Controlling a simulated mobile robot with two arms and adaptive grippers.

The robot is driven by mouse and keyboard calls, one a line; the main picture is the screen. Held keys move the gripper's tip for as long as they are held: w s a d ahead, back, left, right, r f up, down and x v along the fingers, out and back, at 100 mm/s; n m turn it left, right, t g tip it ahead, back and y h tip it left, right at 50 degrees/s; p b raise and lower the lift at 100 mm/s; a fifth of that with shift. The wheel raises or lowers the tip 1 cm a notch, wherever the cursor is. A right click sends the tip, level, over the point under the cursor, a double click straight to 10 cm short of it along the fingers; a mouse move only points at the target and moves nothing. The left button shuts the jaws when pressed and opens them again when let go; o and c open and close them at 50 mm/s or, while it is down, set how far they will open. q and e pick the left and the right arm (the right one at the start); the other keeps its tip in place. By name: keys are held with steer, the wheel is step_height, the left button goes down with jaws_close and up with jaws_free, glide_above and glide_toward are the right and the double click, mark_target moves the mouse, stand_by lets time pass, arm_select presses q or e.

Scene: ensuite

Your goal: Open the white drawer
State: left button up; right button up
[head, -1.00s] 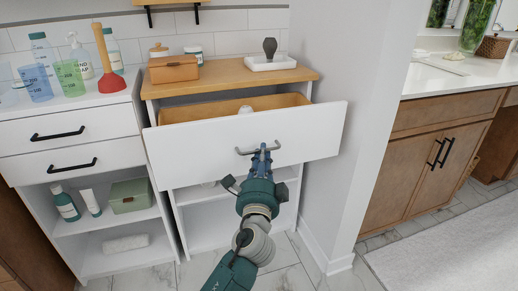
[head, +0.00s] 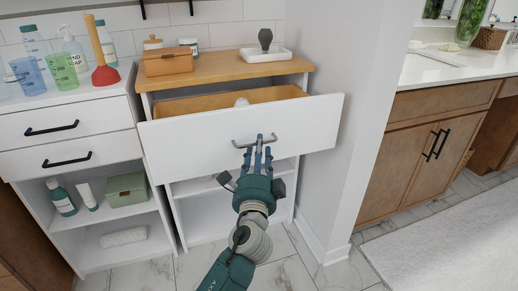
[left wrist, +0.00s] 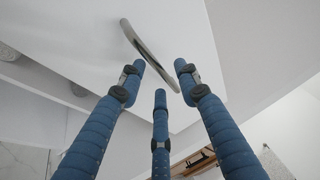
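The white drawer (head: 200,137) is pulled out from the wooden-topped cabinet. The grey bar handle (head: 243,143) is on the drawer's front. My left gripper (head: 257,143) is in front of the drawer at the handle, with its blue fingers spread. In the left wrist view the handle (left wrist: 150,55) lies beyond the spread fingertips of the gripper (left wrist: 161,80), with nothing clasped between them. I cannot tell whether a finger touches it. My right gripper is out of view.
A white cabinet with two shut, black-handled drawers (head: 65,135) stands at the left, with bottles and a plunger (head: 104,55) on top. A wall end (head: 345,120) stands close on the right. Marble floor (head: 290,262) is free in front.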

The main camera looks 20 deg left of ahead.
arm_select(q)
steer(key=v, duration=1.1)
steer(key=shift+s, duration=0.1)
